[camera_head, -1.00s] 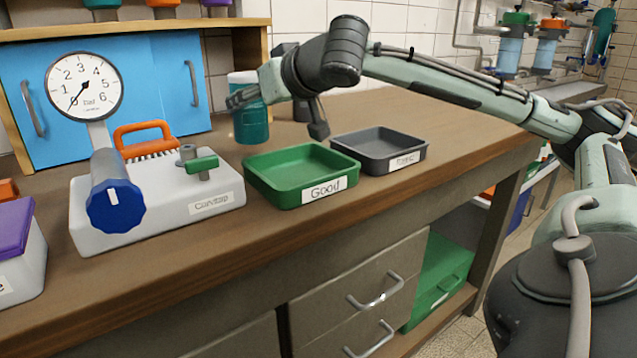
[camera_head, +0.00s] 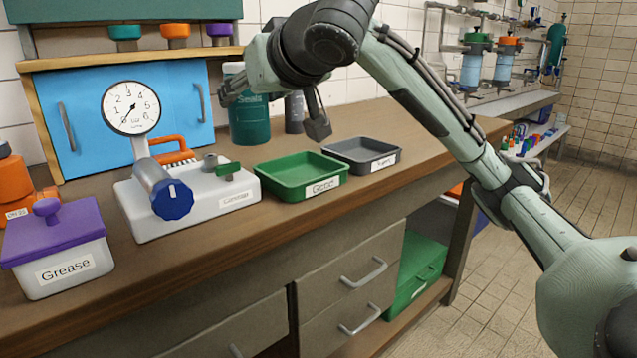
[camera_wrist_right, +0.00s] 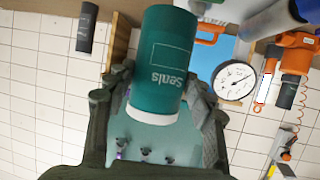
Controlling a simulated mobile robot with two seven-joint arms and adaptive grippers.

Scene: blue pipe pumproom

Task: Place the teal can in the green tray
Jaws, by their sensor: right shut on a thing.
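The teal can (camera_head: 250,124), labelled "Seals" and with a white lid, is upright at the back of the bench, behind and left of the green tray. My right gripper (camera_head: 240,88) is shut on its upper part. In the right wrist view the can (camera_wrist_right: 163,60) appears inverted, its lid end between the fingers (camera_wrist_right: 155,112). I cannot tell whether its base touches the bench. The green tray (camera_head: 290,190), labelled "Good", lies empty on the bench, in front and right of the can. My left gripper is not in view.
A grey tray (camera_head: 372,166) is right of the green one. A white gauge unit (camera_head: 195,215) with a blue knob is left of it. A dark bottle (camera_head: 294,118) stands right of the can. A purple-lidded grease box (camera_head: 65,265) is at left. The bench's right end looks clear.

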